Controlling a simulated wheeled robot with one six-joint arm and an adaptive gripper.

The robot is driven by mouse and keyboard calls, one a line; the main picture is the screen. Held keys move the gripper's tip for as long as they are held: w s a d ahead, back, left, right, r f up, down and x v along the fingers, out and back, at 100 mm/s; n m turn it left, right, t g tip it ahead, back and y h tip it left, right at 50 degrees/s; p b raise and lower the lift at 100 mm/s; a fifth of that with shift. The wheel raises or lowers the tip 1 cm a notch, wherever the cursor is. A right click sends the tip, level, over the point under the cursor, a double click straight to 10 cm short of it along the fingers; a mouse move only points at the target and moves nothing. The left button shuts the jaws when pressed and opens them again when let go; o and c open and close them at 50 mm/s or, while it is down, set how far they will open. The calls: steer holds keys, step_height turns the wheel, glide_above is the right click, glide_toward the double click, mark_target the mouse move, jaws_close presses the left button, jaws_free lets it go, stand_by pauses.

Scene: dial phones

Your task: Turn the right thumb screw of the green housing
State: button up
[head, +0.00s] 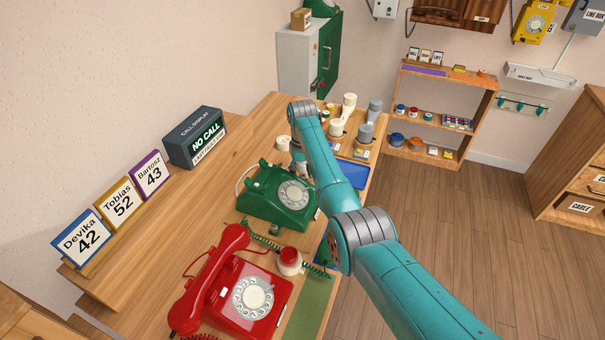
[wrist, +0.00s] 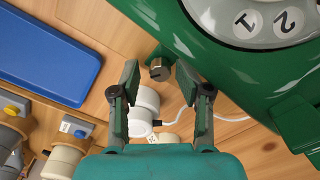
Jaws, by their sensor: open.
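The green housing is the body of the green dial phone (head: 262,200) on the bench in the head view. It fills the upper right of the wrist view (wrist: 190,50), with part of its dial (wrist: 252,20) showing. One small metal thumb screw (wrist: 159,70) with a slotted head sticks out from the housing's lower edge in the wrist view. My gripper (wrist: 158,80) is open, its fingertips on either side of the screw with gaps showing on both sides. Contact is not visible. In the head view my arm mostly hides the gripper and this screw.
A red phone (head: 250,295) stands nearer, with a red-and-white jar (head: 289,262) beside it. A blue tray (wrist: 45,50) lies left in the wrist view. A white cylindrical part (wrist: 143,112) and a white cord (wrist: 225,115) lie below the screw.

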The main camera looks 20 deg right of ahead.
mark_target(302, 175)
steer(key=shift+r, duration=3.9)
step_height(302, 175, down, 8)
steer(key=m, duration=1.2)
jaws_close()
